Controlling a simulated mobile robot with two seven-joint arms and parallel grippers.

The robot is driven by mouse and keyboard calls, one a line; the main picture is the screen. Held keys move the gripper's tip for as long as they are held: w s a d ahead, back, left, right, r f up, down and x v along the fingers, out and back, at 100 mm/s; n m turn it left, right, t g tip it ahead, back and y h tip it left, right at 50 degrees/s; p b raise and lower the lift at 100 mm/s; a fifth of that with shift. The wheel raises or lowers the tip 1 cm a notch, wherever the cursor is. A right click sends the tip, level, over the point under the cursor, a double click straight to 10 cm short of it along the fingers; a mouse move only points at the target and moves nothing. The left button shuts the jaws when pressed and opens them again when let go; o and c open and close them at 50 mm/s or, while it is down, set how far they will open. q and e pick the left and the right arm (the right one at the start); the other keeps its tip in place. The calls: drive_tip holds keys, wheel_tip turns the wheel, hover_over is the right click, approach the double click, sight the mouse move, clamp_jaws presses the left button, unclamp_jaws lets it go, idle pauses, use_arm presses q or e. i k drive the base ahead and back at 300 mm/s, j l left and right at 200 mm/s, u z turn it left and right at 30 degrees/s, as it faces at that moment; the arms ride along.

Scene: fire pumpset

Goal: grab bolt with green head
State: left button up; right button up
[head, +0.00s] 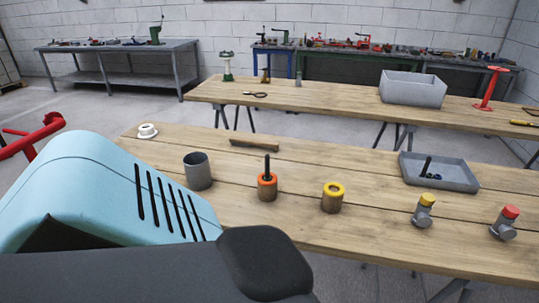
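I cannot clearly make out a bolt with a green head. A grey tray (465,186) on the near table holds a dark upright piece (426,166) and small dark items with a hint of green or blue (433,176), too small to identify. A dark rod (267,168) stands in an orange-ringed cylinder (267,187) on the same table. Neither gripper's fingers are in view. A dark rounded shape (265,262) fills the bottom foreground; I cannot tell whether it is part of my arm.
The near wooden table (300,222) also holds a grey cup (198,172), a yellow-ringed cylinder (332,199), a yellow-topped fitting (424,212) and a red-topped fitting (506,224). A light blue slotted casing (100,195) blocks the left foreground. A second table (330,100) stands behind.

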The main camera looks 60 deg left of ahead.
sight(267, 177)
drive_tip(key=i+j, duration=0.4)
drive_tip(key=i, duration=0.15)
drive_tip(key=i+j, duration=0.45)
drive_tip(key=u, duration=2.6)
drive_tip(key=j+z, duration=0.15)
drive_tip(key=z, duration=1.05)
drive_tip(key=j+z, duration=0.4)
drive_tip(key=k+j+z, duration=0.2)
drive_tip(key=j+z, duration=0.2)
